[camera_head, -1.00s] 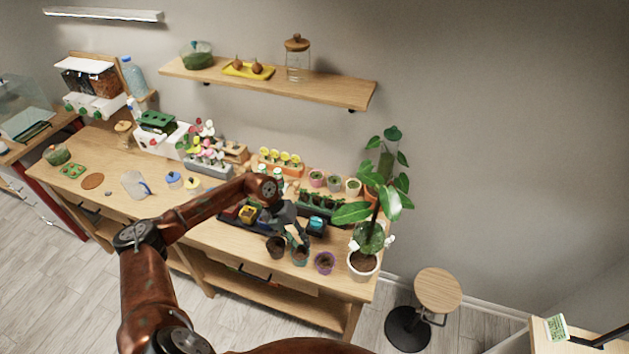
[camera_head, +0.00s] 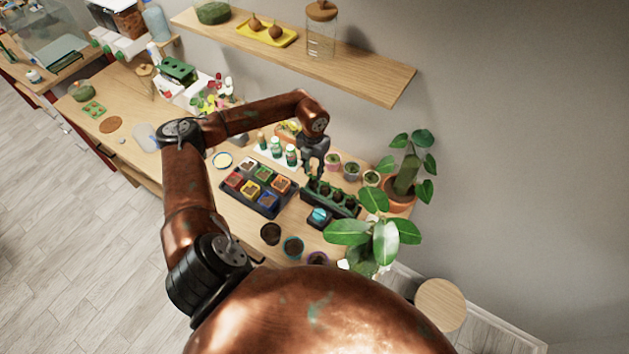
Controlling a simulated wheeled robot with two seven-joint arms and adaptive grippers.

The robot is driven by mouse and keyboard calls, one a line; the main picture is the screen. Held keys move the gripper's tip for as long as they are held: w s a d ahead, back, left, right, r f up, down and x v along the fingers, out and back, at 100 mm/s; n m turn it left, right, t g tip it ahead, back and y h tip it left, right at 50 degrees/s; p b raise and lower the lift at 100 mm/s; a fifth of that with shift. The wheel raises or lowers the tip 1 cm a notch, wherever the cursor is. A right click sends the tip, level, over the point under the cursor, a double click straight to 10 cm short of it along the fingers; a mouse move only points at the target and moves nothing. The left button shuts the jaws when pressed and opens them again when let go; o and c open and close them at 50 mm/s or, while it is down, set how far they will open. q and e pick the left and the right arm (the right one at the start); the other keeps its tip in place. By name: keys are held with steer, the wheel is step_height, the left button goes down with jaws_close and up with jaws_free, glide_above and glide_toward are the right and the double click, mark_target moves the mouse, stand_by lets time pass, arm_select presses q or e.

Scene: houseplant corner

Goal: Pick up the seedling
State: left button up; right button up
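Several small green seedlings stand in a dark seedling tray (camera_head: 345,208) on the wooden bench. My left gripper (camera_head: 312,172) is over the back left end of this tray, pointing down. It is small and dark here, so I cannot tell whether its fingers are open, or whether they touch a seedling. My copper-coloured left arm reaches in over the bench. My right gripper is not in view.
A black tray (camera_head: 264,209) of coloured boxes lies left of the seedlings. Small pots (camera_head: 271,234) line the front edge, and a large leafy plant (camera_head: 375,238) stands at the right. A wooden shelf (camera_head: 365,72) hangs above. A round stool (camera_head: 440,300) is at lower right.

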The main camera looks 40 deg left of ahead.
mark_target(312, 180)
arm_select(q)
step_height(312, 180, down, 5)
steer(key=shift+s+r+p, duration=0.1)
steer(key=shift+s+p, duration=0.05)
steer(key=shift+p, duration=0.7)
steer(key=shift+f, duration=0.2)
steer(key=c, duration=0.4)
steer(key=shift+c, duration=0.2)
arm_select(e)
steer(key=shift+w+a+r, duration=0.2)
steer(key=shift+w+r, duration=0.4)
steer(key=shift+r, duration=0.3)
